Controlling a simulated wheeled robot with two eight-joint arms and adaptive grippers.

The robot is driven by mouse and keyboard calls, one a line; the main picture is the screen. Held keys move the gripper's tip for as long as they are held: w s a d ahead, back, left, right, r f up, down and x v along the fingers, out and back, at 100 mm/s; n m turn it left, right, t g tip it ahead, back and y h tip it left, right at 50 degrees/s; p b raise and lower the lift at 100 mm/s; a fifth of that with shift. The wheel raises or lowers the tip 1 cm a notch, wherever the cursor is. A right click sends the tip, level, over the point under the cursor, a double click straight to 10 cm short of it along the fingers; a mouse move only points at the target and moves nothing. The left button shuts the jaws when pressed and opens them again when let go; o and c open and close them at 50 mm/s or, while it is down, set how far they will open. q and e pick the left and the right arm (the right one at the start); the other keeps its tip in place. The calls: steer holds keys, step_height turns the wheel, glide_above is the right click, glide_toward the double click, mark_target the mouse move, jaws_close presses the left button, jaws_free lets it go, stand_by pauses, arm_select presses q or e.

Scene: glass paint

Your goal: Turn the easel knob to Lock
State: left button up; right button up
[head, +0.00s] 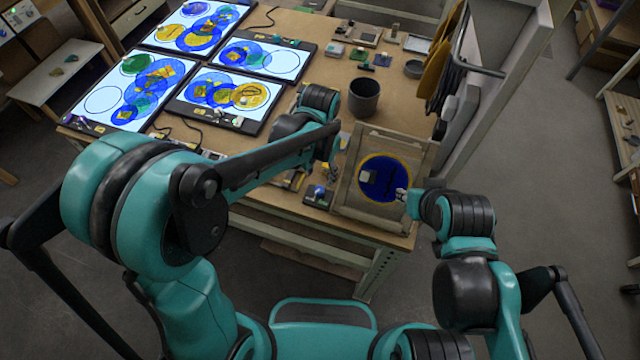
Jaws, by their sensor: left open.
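The wooden easel (427,153) stands at the front right of the table and bears a round dark-blue glass disc (384,188) with a yellow rim. A small pale block lies against the disc. I cannot make out the easel knob or its Lock mark for sure. My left gripper (329,172) is open, pointing down just left of the easel, partly hidden by its own arm. A small dark unit (318,195) with a pale top sits below it at the table's front edge. My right gripper (403,196) is at the disc's right edge; its fingers are too small to read.
A dark grey pot (364,97) stands behind the easel. Several lit panels (262,58) with coloured circles cover the table's left side. Small tools and containers lie at the back right. A rack with yellow and black hanging items (444,60) borders the right side.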

mark_target(320, 189)
arm_select(q)
step_height(320, 189, down, 8)
steer(key=shift+r+b, duration=0.2)
steer(key=shift+b, duration=0.95)
jaws_close()
